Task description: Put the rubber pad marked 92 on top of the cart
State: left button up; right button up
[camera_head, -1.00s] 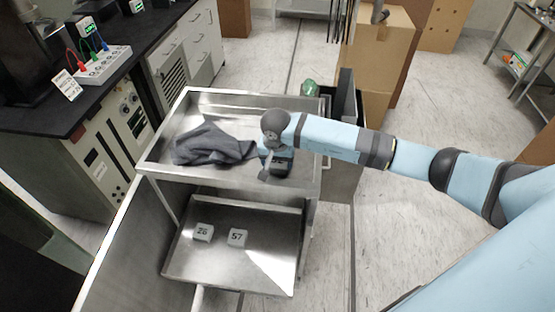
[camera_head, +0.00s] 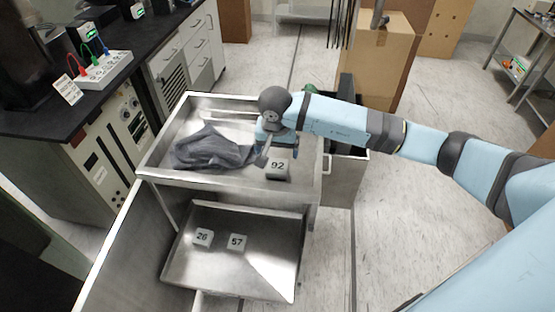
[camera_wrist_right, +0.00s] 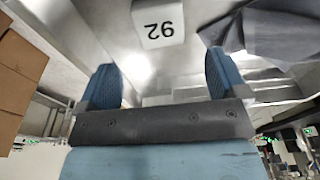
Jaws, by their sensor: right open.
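The rubber pad marked 92 (camera_head: 277,168) is a small pale block lying on the top shelf of the metal cart (camera_head: 165,170), near its front right. It also shows in the right wrist view (camera_wrist_right: 158,22), with its number upside down. My right gripper (camera_head: 277,148) is just behind and above the pad. In the right wrist view its two blue fingers (camera_wrist_right: 165,82) are wide apart, with nothing between them, and the pad is beyond them. My left gripper is not in view.
A dark grey cloth (camera_head: 210,148) lies on the top shelf left of the pad. Pads marked 26 (camera_head: 203,237) and 57 (camera_head: 237,242) lie on the lower shelf. A cardboard box (camera_head: 376,60) stands behind the cart. A black bench (camera_head: 50,120) is at left.

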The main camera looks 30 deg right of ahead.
jog(key=r, duration=0.3)
jog(key=shift+s+a+r, duration=0.15)
jog(key=shift+s+r, duration=0.1)
jog(key=shift+r, duration=0.1)
